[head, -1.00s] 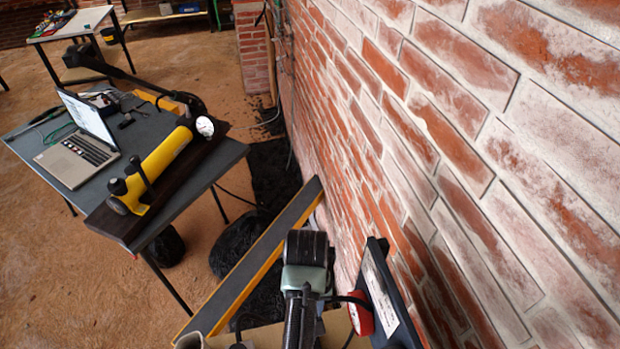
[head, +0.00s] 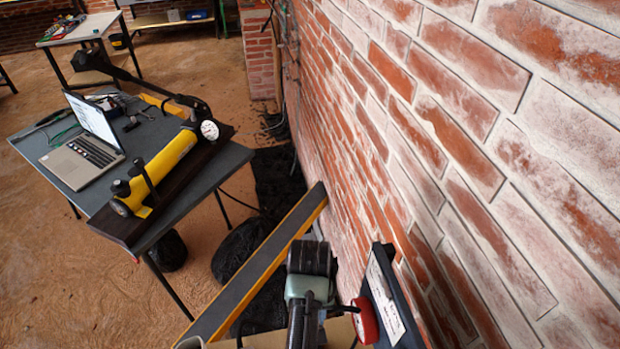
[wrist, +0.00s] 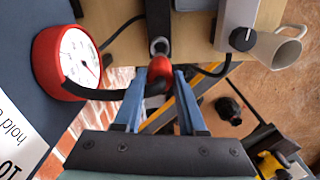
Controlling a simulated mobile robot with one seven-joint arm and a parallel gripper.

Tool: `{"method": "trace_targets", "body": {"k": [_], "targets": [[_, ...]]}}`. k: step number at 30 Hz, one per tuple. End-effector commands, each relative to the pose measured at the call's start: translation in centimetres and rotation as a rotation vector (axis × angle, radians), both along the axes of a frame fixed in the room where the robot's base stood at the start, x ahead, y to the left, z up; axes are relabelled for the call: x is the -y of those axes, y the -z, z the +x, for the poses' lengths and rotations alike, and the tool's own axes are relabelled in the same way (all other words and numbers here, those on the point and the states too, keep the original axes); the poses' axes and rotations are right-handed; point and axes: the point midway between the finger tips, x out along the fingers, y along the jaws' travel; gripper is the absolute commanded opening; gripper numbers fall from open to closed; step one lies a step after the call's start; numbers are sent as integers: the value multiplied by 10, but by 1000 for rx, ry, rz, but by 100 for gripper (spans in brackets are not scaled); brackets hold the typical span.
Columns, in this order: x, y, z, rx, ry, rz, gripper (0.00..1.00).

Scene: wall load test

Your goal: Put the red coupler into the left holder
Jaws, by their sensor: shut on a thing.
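The red coupler (wrist: 158,76) is between the two blue fingers of my gripper (wrist: 161,80) in the wrist view, and the gripper is shut on it. A black hose curves from both sides of it. Just beyond it, a black upright piece with a metal ring (wrist: 158,46) stands at the edge of a wooden surface. The coupler is close to this ring; I cannot tell whether they touch. I cannot make out which part is the left holder. In the head view my arm hides the coupler and the fingers.
A red gauge with a white dial (wrist: 78,60) sits left of the coupler on a dark labelled panel; it also shows in the head view (head: 365,320). A white mug (wrist: 275,47) and a grey box with a knob (wrist: 238,25) are at right. The brick wall (head: 470,150) is close at right.

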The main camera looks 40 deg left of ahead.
Motion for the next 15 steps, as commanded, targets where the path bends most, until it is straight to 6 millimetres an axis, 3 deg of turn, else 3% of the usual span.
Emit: {"method": "trace_targets", "body": {"k": [15], "targets": [[0,33,0,1,0,1,0]]}}
